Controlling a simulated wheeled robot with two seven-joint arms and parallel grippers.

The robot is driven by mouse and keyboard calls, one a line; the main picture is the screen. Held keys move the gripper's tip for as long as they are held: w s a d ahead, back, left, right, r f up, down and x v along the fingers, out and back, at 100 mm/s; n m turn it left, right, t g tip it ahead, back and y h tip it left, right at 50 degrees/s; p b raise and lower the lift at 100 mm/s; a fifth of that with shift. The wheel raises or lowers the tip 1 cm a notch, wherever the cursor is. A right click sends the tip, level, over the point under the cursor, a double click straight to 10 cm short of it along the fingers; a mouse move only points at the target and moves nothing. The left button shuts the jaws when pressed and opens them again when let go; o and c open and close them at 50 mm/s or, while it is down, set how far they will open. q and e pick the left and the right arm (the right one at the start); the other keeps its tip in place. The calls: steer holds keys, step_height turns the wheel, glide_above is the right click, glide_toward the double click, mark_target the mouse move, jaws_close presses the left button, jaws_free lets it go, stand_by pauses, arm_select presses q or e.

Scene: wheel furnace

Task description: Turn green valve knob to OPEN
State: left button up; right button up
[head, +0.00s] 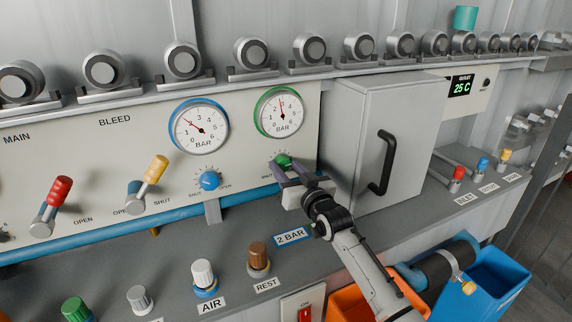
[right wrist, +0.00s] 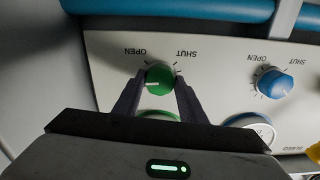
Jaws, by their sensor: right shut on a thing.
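The green valve knob (head: 283,159) is on the pale panel, below the green-rimmed gauge (head: 281,112). My right gripper (head: 285,168) reaches it from the front right and is shut on it. In the right wrist view, the dark fingers (right wrist: 155,98) stand on either side of the green knob (right wrist: 160,75). A short white mark shows on the knob's lower left there. The words OPEN (right wrist: 135,51) and SHUT (right wrist: 187,54) appear upside down, OPEN to the left and SHUT to the right. My left gripper is not in view.
A blue knob (head: 209,180) sits left of the green one, below the blue-rimmed gauge (head: 199,126). A grey cabinet (head: 360,130) with a black handle (head: 384,163) stands close on the right. Yellow (head: 156,168) and red (head: 60,190) levers are farther left. Capped knobs stand on the ledge.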

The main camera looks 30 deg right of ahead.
steer(key=m, duration=0.4)
steer(key=shift+m, duration=0.4)
steer(key=m, duration=0.5)
steer(key=shift+m, duration=0.3)
steer(key=o, duration=1)
steer(key=shift+s, duration=0.1)
steer(key=shift+s+f, duration=0.15)
steer(key=shift+s, duration=0.2)
steer(key=s, duration=0.9)
steer(key=shift+s+a, duration=0.2)
steer(key=shift+a, duration=0.05)
